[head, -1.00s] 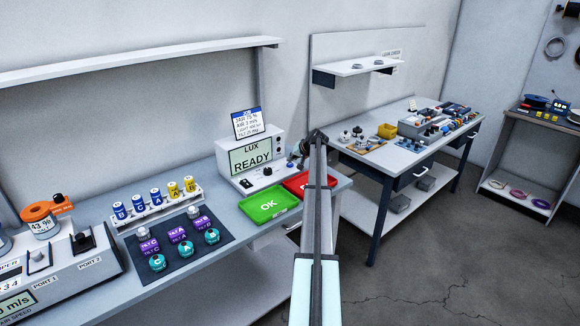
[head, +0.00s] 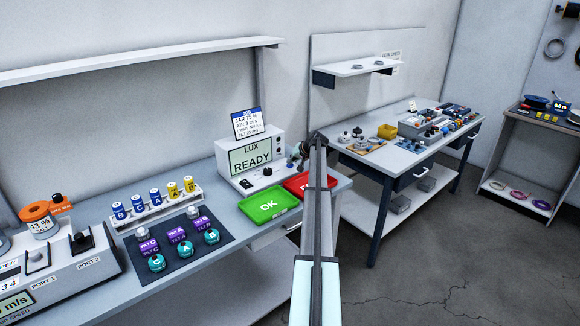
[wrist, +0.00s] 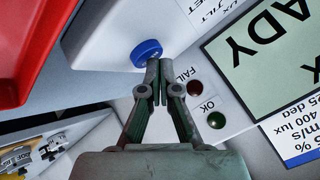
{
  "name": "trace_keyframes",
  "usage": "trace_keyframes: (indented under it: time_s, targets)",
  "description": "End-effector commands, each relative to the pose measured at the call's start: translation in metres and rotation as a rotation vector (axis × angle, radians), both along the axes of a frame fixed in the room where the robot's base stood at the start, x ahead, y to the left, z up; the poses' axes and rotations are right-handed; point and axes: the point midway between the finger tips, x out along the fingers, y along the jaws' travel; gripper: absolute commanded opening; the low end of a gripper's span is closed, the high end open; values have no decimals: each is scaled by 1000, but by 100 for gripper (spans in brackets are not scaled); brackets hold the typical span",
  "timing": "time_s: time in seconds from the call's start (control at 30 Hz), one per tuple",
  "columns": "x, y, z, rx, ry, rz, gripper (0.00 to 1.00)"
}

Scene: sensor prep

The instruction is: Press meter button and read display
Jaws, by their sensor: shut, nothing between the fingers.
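The lux meter (head: 222,170) is a white box on the left bench. Its display (head: 250,157) reads "LUX READY", and part of the display shows at the right of the wrist view (wrist: 270,50). The blue round button (wrist: 146,51) sits on the meter's white face in the wrist view. My gripper (wrist: 159,70) is shut and empty, with its fingertips right beside the button's lower right edge; I cannot tell if they touch. In the head view my arm partly hides my gripper at the meter's right end.
A dark red FAIL lamp (wrist: 194,88) and a green OK lamp (wrist: 216,120) are close to my fingers. A green OK tray (head: 268,205) and a red tray (head: 300,187), partly hidden by my arm, lie before the meter. A job card (head: 248,124) stands on top.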

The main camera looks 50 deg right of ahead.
Motion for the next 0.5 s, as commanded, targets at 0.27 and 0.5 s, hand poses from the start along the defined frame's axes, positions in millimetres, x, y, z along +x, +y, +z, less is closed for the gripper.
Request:
trace_keyframes:
  time_s: [0.27, 0.5]
  targets:
    - [0, 0, -4, 1, 1, 1, 0]
    - [0, 0, -5, 1, 1, 1, 0]
